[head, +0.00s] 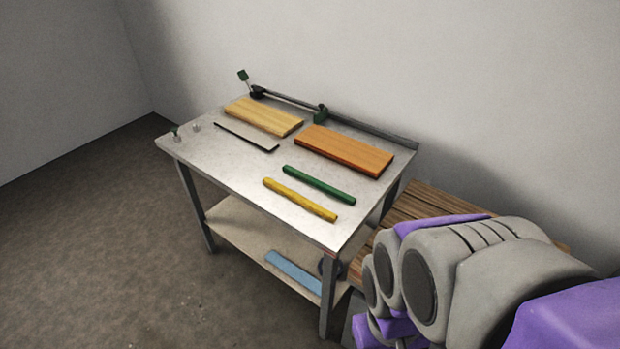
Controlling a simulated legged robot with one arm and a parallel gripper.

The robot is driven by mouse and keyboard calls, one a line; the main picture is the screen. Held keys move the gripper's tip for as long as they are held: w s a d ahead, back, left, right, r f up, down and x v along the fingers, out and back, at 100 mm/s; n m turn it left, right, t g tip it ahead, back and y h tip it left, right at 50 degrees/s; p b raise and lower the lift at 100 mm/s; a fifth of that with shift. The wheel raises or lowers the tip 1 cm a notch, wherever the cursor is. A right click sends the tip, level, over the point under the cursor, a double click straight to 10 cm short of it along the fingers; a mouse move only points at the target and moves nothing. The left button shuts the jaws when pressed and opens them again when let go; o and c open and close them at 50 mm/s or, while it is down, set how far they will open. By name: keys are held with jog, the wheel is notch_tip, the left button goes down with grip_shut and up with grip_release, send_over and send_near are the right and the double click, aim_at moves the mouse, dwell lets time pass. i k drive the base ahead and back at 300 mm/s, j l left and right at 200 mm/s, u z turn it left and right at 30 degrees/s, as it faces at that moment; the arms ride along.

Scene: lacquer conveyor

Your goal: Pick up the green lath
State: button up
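The green lath (318,185) lies flat on the grey metal table (225,167), towards its right front part. A yellow lath (300,199) lies nearly parallel to it, just in front and to the left, with a narrow gap between them. My arm shows at the lower right, grey and purple, beside the table. My gripper's fingers cannot be made out, so its opening and contents are hidden.
An orange-brown board (343,151) lies behind the green lath, and a pale wooden board (263,117) is further left. A thin dark strip (246,137) lies before it. A rail (330,117) runs along the back edge. A slatted wooden surface (432,205) adjoins at right. The table's left front is clear.

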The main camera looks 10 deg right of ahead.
aim_at(326, 187)
jog(key=j+z, duration=0.1)
jog(key=z, duration=0.75)
jog(key=i+j+z, duration=0.15)
jog(key=j+z, duration=0.25)
jog(key=j, duration=0.25)
jog(key=j+z, duration=0.4)
jog(key=j, duration=0.25)
jog(key=j+z, duration=0.4)
jog(key=j, duration=0.95)
jog(key=k, duration=0.05)
